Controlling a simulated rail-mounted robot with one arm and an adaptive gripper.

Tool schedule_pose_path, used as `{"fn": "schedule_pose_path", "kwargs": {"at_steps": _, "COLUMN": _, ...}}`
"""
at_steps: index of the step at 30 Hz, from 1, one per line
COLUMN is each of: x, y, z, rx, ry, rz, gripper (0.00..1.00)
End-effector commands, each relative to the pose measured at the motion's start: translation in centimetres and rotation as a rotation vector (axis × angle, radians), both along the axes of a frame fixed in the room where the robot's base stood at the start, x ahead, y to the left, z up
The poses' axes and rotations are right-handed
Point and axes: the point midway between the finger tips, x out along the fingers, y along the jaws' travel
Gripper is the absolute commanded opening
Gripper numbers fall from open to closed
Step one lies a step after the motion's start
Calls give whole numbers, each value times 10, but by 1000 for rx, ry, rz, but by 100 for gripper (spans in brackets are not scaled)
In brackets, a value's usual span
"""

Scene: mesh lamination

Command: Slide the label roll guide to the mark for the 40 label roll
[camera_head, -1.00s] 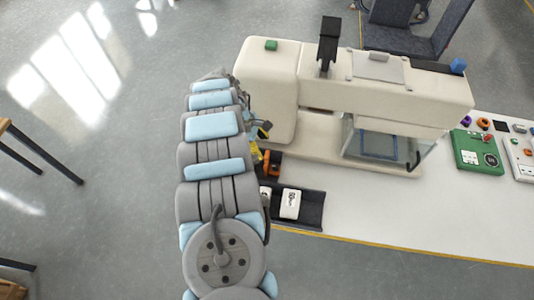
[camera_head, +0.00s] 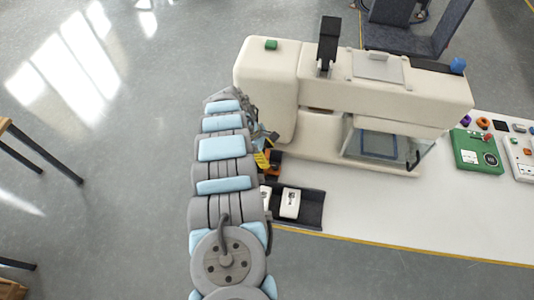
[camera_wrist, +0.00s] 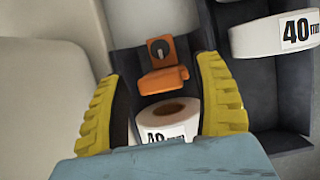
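In the head view my gripper (camera_head: 263,159) is at the machine's lower left. A white label roll (camera_wrist: 170,118) sits just below the guide, its printed number partly hidden. Another roll marked 40 mm (camera_wrist: 275,36) is at the upper right. I cannot make out the scale mark.
The cream laminating machine (camera_head: 335,150) stands behind my gripper. A black tray (camera_head: 312,210) holds white rolls at the table's front edge. The white table (camera_head: 390,215) is clear to its right. A green box (camera_head: 478,150) sits farther right.

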Motion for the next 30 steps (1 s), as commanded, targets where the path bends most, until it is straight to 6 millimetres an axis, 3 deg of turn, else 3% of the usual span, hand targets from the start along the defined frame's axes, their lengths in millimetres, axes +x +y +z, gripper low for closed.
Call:
{"fn": "schedule_pose_path", "kwargs": {"at_steps": 1, "x": 0, "y": 0, "z": 0, "rx": 0, "ry": 0, "rz": 0, "gripper": 52}}
{"fn": "schedule_pose_path", "kwargs": {"at_steps": 6, "x": 0, "y": 0, "z": 0, "rx": 0, "ry": 0, "rz": 0, "gripper": 3}}
{"fn": "schedule_pose_path", "kwargs": {"at_steps": 7, "x": 0, "y": 0, "z": 0, "rx": 0, "ry": 0, "rz": 0, "gripper": 0}}
{"fn": "schedule_pose_path", "kwargs": {"at_steps": 17, "x": 5, "y": 6, "z": -5, "rx": 0, "ry": -2, "rz": 0, "gripper": 0}}
{"fn": "schedule_pose_path", "kwargs": {"at_steps": 30, "x": 21, "y": 44, "z": -7, "rx": 2, "ry": -4, "rz": 0, "gripper": 0}}
